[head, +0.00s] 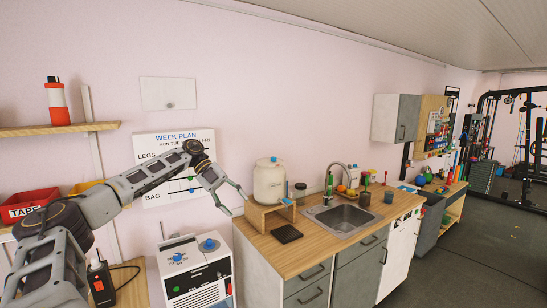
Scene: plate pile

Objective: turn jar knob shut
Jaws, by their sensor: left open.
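A white jar (269,182) stands upright on a small wooden stand (262,213) near the counter's left end. A small blue part (273,160) shows on its top. Something small shows low at the jar's right front, too small to tell whether it is a knob or how it is turned. My left gripper (236,201) is open and empty, left of the jar, its fingers spread towards the stand. It appears apart from the jar, though the depth is hard to judge. My right gripper is out of view.
A dark square mat (287,233) lies before the stand. A dark-lidded glass jar (300,192) stands to the right, then a sink (342,219) with a tap. A white box with blue knobs (195,270) stands below my left arm.

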